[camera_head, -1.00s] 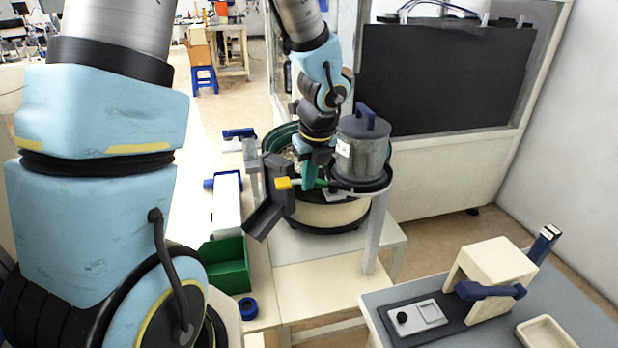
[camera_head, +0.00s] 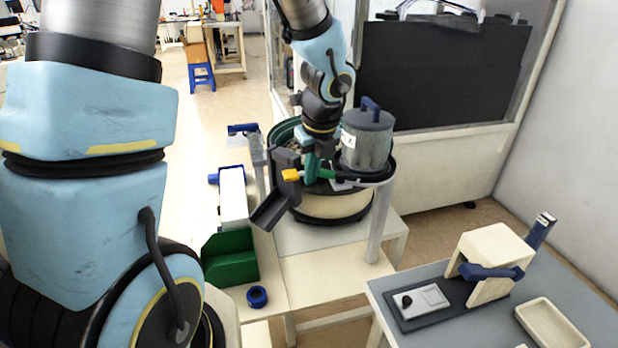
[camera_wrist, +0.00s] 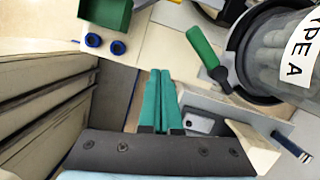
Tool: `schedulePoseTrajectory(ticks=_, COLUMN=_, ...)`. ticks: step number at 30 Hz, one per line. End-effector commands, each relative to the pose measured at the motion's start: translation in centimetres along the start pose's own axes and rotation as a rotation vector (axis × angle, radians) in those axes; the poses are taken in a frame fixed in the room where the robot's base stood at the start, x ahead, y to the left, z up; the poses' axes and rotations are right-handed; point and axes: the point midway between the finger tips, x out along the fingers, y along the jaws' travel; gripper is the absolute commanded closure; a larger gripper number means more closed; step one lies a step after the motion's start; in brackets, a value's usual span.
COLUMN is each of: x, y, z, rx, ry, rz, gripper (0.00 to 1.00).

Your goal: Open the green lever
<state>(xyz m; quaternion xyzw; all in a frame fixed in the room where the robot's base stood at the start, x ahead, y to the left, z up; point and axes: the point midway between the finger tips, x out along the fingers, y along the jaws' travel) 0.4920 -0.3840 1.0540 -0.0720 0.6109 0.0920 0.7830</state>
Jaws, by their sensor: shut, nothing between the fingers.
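The green lever (camera_wrist: 202,48) is a rounded green handle on a dark pivot at the side of the grey hopper (camera_wrist: 270,60), which bears a white lettered label. In the head view the lever (camera_head: 326,174) shows as a short green bar below the hopper (camera_head: 366,140), partly hidden by my gripper. My gripper (camera_wrist: 160,72) has two teal fingers, shut together and empty. In the wrist view the fingertips lie left of and below the lever, apart from it. In the head view my gripper (camera_head: 312,172) is just left of the lever; contact cannot be told there.
The round bowl feeder (camera_head: 335,207) stands beneath, with a dark chute (camera_head: 270,207) and a yellow-orange part (camera_head: 291,175). A green bin (camera_head: 230,260) and blue ring (camera_head: 257,297) sit at left. A grey table (camera_head: 400,330) with a cream block is at right.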

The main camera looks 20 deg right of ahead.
Motion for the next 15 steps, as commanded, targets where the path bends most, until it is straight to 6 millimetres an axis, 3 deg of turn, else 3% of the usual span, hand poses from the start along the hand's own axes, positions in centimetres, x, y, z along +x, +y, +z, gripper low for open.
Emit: schedulePoseTrajectory(ticks=15, x=-7.2, y=1.4, z=0.6, rx=0.0, ry=-0.001, rz=0.0, gripper=1.0)
